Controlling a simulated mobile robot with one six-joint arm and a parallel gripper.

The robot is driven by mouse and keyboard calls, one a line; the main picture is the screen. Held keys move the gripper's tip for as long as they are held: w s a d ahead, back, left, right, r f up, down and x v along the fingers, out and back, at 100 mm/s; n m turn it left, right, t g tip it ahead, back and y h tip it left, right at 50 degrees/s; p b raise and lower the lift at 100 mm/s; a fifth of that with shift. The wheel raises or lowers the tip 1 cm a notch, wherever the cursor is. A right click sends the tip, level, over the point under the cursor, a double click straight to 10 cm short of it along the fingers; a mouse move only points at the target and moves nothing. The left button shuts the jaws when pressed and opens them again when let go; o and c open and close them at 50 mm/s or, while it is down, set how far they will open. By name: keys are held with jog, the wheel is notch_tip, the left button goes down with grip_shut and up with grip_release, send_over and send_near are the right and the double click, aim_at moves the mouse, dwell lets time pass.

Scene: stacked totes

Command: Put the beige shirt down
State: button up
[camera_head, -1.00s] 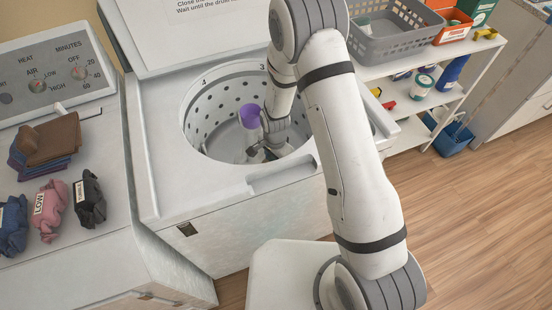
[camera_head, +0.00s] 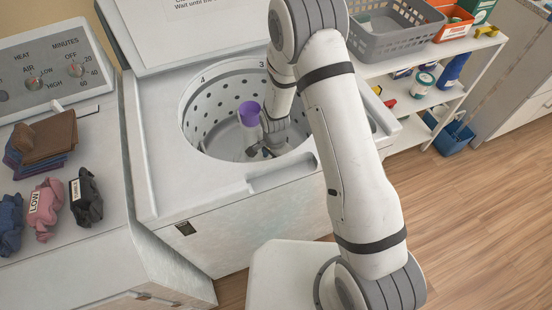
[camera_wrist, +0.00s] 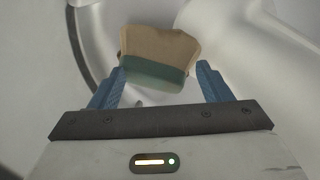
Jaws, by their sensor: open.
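My gripper (camera_head: 268,149) is down inside the washer drum (camera_head: 207,128), beside the purple-topped agitator post (camera_head: 249,114). In the wrist view, my gripper's blue fingers (camera_wrist: 161,70) are spread apart. The beige shirt (camera_wrist: 160,46) shows as a beige bundle with a green lower part, between and just beyond the fingertips. Small gaps show between it and the fingers, so it looks loose. I cannot make out the shirt in the head view, where my arm and the drum rim hide much of the gripper.
The drum wall and rim surround my gripper closely. The raised lid (camera_head: 190,30) stands behind. On the dryer top at left lie a folded cloth stack (camera_head: 45,138) and several bundles, one pink (camera_head: 44,208), one black (camera_head: 86,197). A shelf with a grey basket (camera_head: 395,30) stands at right.

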jog(key=shift+r+p, duration=0.5)
notch_tip(320, 180, up, 12)
jog(key=shift+r+b, duration=0.15)
jog(key=shift+b, duration=0.25)
dwell(0.4)
jog(key=s+d+r+n+y+p, duration=0.1)
jog(key=s+r, duration=0.1)
jog(key=r, duration=0.4)
jog(key=s+d+r+n+p, duration=0.1)
jog(key=s+r+n, duration=0.15)
jog(key=r, duration=0.25)
jog(key=s+d+r+n+t+b, duration=0.1)
jog(key=s+d+r+n, duration=0.1)
jog(key=s+d+r, duration=0.4)
jog(key=s+d+r+n+t+h+b, duration=0.1)
jog(key=s+d+r+n, duration=0.2)
jog(key=s+d+r, duration=0.3)
jog(key=s+d, duration=0.1)
jog(key=d, duration=0.4)
jog(key=shift+d+r+t, duration=0.2)
jog(key=shift+t, duration=0.2)
